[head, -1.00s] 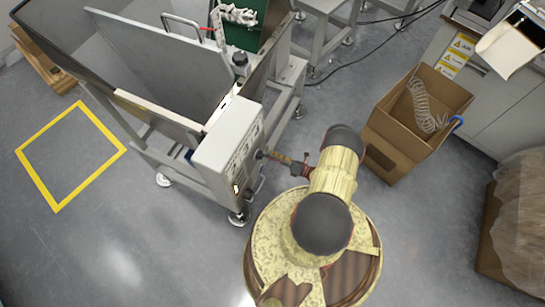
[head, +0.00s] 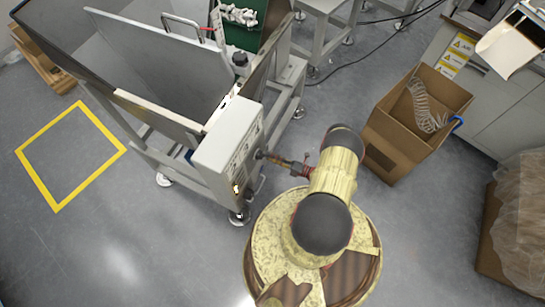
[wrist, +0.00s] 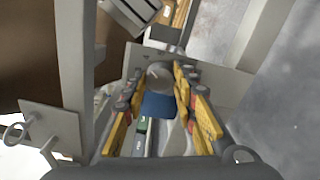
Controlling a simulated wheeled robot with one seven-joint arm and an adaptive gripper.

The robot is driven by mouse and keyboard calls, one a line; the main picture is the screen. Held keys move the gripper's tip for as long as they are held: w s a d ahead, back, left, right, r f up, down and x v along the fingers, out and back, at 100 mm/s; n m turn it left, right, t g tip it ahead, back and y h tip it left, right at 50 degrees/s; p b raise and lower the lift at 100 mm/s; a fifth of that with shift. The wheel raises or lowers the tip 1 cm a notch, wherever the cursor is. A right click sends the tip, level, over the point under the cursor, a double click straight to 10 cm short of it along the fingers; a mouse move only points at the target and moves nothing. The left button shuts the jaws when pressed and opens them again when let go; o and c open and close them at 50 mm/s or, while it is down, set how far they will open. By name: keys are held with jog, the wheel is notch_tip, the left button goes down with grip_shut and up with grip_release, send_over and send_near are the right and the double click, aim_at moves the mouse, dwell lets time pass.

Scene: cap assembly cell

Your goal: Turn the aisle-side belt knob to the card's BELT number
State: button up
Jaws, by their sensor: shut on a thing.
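The aisle-side belt knob (wrist: 160,75) is a grey round knob with a faint light mark; its setting is too small to read. In the wrist view it sits between the yellow-padded fingers of my gripper (wrist: 158,77), which is shut on it. In the head view my gripper (head: 265,155) reaches the side of the pale control box (head: 228,135) on the machine frame, and the knob is hidden there. The box face carries small dark markings that I cannot read. No readable card with a BELT number shows.
A cardboard box (head: 385,165) with a coiled hose (head: 425,105) stands on the floor to the right. A grey cabinet (head: 500,120) is beyond it. A yellow floor square (head: 35,188) lies left. A green tray (head: 242,38) holds pale pieces. Floor at lower left is clear.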

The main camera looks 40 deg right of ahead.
jog(key=shift+d, duration=0.1)
jog(key=o, duration=1)
jog(key=shift+o, duration=0.7)
jog(key=v, duration=1.2)
jog(key=shift+f, duration=0.1)
